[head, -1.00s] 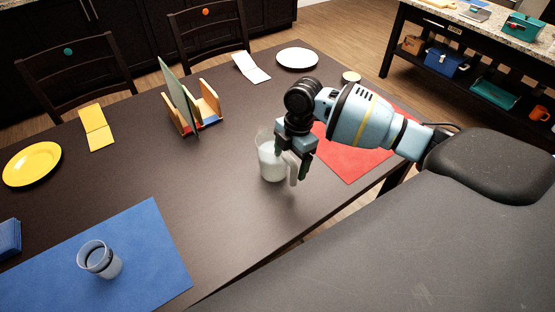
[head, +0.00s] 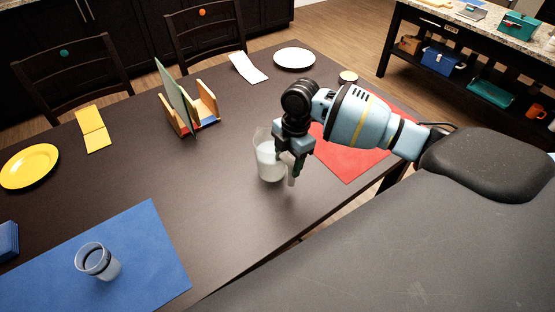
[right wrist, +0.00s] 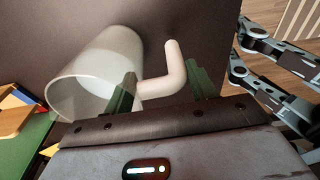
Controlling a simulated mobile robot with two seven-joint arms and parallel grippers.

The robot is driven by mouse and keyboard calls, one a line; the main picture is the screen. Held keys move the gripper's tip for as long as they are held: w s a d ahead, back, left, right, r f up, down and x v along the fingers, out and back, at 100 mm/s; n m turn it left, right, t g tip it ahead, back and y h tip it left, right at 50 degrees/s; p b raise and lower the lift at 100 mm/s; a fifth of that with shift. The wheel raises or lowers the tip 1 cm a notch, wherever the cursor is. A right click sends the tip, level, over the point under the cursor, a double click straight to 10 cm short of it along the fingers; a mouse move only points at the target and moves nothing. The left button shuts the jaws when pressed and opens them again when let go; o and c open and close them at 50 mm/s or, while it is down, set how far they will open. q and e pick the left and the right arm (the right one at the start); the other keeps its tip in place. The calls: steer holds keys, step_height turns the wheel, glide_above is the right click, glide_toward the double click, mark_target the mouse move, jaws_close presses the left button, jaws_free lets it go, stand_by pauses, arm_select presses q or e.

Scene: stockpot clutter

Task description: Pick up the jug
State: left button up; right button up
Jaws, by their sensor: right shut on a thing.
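The jug (head: 268,163) is clear with white contents. It stands upright at the table's near right edge; I cannot tell whether its base is on the table or just off it. Its pale handle points right and toward the near edge. My right gripper (head: 294,164) comes from above and is shut on the handle. In the right wrist view the jug (right wrist: 92,78) lies to the left, and its handle (right wrist: 172,72) passes between the green fingers of my right gripper (right wrist: 162,92). My left gripper is not in view.
A wooden rack (head: 203,107) with a green board stands behind the jug to the left. A red mat (head: 350,160) lies under my right arm. A blue mat (head: 150,255) holds a glass (head: 97,262). The dark table (head: 190,175) is clear left of the jug.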

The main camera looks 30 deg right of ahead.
steer(key=shift+w+r, duration=0.1)
steer(key=shift+r, duration=0.2)
steer(key=shift+r, duration=1.4)
steer(key=shift+a+r, duration=0.15)
steer(key=shift+r, duration=0.05)
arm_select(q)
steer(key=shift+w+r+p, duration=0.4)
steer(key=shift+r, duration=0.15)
arm_select(e)
steer(key=s+a+r, duration=0.1)
steer(key=s+a, duration=0.9)
steer(key=a, duration=0.1)
steer(key=shift+s+a+r, duration=0.15)
steer(key=shift+s+a, duration=0.1)
steer(key=shift+a, duration=0.1)
steer(key=shift+a, duration=0.15)
